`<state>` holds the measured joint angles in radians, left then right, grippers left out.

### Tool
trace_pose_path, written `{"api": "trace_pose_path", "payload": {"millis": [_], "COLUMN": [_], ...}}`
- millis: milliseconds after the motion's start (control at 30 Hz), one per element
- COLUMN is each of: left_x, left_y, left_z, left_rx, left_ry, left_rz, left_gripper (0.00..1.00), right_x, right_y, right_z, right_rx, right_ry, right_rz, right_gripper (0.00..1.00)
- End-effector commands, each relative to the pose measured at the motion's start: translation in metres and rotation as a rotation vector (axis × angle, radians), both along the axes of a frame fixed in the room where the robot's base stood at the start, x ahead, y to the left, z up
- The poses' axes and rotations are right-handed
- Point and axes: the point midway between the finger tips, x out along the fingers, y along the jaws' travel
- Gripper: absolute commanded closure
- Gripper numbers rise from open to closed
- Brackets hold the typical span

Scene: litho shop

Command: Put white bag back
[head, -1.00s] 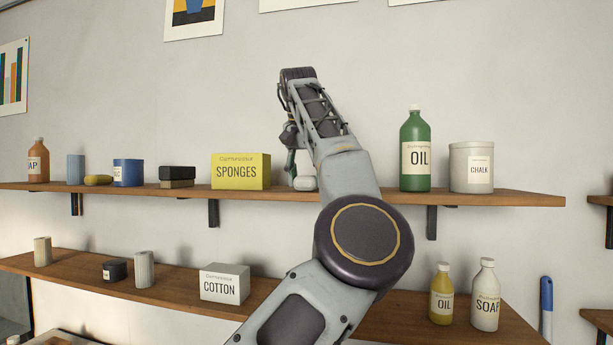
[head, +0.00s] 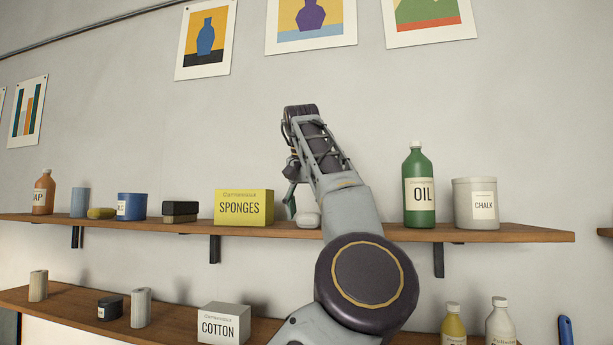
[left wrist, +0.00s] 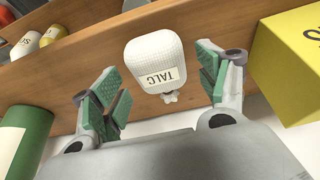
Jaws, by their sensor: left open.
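The white bag (head: 308,220), labelled TALC, stands on the upper wooden shelf (head: 510,233), just right of the yellow sponges box. My forearm hides part of it in the head view. In the left wrist view the bag (left wrist: 154,65) appears upside down, its tied neck toward my palm. My left gripper (head: 292,203) is open at the bag. In the left wrist view, the green-padded fingers of the gripper (left wrist: 160,90) are spread on either side of the bag, with visible gaps. My right gripper is not in view.
The yellow sponges box (head: 244,207) stands close to the left. A green oil bottle (head: 419,190) and a chalk tub (head: 476,203) stand to the right. A cotton box (head: 223,323) and other goods stand on the lower shelf.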

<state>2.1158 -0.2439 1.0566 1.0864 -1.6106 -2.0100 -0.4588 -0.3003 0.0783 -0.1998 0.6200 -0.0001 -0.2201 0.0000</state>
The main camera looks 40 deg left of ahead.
Motion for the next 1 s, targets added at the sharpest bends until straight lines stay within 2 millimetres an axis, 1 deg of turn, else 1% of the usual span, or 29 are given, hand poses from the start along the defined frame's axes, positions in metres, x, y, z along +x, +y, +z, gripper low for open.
{"api": "trace_pose_path", "payload": {"millis": [567,1000], "left_x": [-0.014,-0.025], "left_y": [-0.008,-0.013], "left_z": [0.04,0.069], "left_rx": [0.0,-0.001], "left_ry": [0.0,0.001], "left_rz": [-0.002,-0.001], "left_gripper": [0.25,0.25], "right_x": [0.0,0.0], "right_y": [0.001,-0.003], "right_z": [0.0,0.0], "right_rx": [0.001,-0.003], "right_ry": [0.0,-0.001], "right_rz": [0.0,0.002], "right_gripper": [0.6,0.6]}}
